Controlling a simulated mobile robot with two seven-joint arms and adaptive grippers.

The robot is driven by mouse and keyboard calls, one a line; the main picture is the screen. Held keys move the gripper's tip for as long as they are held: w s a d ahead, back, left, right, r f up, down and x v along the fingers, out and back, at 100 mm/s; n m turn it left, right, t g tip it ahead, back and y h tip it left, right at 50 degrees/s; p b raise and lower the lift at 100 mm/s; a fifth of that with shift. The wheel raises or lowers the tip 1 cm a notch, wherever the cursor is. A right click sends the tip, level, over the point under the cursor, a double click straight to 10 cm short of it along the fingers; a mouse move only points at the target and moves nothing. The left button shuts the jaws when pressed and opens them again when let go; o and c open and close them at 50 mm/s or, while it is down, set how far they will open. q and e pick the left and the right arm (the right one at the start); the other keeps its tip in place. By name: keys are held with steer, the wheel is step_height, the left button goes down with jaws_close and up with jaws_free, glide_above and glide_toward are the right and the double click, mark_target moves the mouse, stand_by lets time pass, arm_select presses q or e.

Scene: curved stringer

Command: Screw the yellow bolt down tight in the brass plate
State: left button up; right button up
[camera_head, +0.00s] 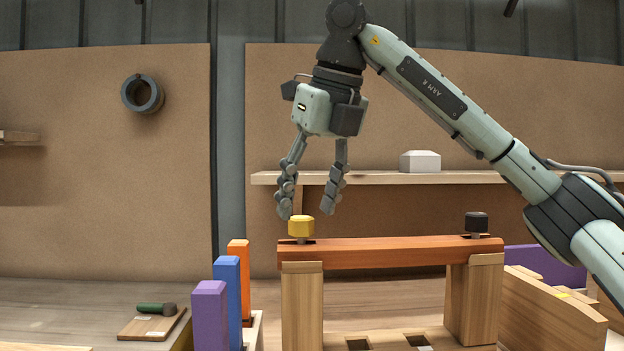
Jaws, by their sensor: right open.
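The yellow bolt (301,226) stands upright near the left end of a reddish-brown wooden beam (390,252). A small dark piece shows at its foot; I cannot make out a brass plate there. I cannot tell how deep the bolt sits. My right gripper (307,206) points down with its fingers apart. In the picture its fingertips are either side of and just above the bolt's head; I cannot tell whether they touch it. My left gripper is out of view.
A black-headed bolt (476,223) stands at the beam's right end. Wooden posts (302,310) carry the beam. Purple (210,315), blue (227,290) and orange (239,270) blocks stand at the left. A shelf (380,178) with a white box (420,161) is behind.

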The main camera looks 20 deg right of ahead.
mark_target(304, 218)
steer(key=shift+x, duration=1.8)
steer(key=shift+w, duration=0.1)
jaws_close()
